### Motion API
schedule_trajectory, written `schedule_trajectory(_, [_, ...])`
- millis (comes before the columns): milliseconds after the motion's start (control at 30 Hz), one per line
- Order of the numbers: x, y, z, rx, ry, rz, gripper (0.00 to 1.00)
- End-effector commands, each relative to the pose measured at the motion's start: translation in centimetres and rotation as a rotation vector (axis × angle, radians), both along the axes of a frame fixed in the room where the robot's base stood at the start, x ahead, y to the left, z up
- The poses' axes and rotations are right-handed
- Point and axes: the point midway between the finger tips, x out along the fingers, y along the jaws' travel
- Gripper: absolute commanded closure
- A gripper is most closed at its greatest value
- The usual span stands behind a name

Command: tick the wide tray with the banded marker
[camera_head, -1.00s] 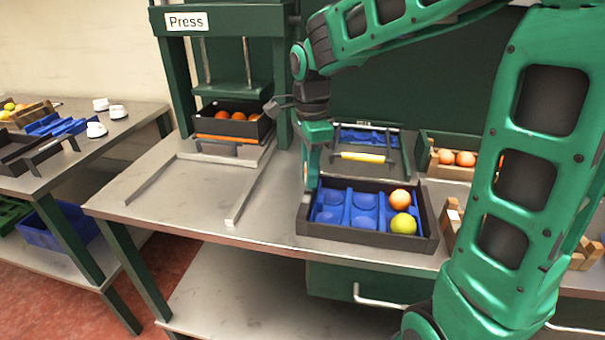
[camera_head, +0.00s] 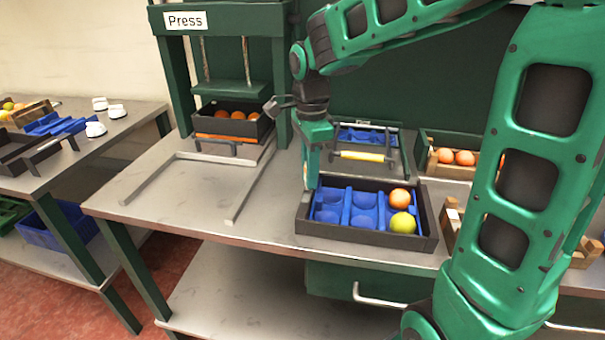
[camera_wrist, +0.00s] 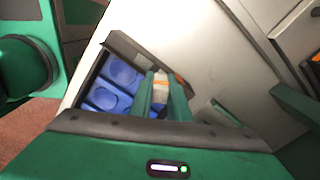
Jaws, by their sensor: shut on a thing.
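The wide tray (camera_head: 425,244) is black with a blue cupped insert. An orange (camera_head: 400,198) and a yellow-green fruit (camera_head: 403,223) sit in its right-hand cups, and the other cups look empty. My gripper (camera_head: 307,178) points down at the tray's back left corner. In the wrist view, my gripper (camera_wrist: 162,88) is shut on the banded marker (camera_wrist: 160,78), which is pale with an orange band. The tray's blue cups (camera_wrist: 122,73) show left of the fingers there. The marker's tip is hidden, so contact with the tray cannot be told.
A wooden crate (camera_head: 432,160) with oranges is at the back right. The press (camera_head: 186,90) stands left, with a tray of oranges under it. Bench left of the tray is clear between rails.

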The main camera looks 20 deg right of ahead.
Motion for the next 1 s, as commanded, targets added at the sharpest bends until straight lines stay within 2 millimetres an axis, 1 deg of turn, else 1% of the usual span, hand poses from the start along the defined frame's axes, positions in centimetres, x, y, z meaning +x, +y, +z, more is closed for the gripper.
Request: schedule_trajectory(1000, [0.01,0.02,-0.84,0.000,0.000,0.000,1.00])
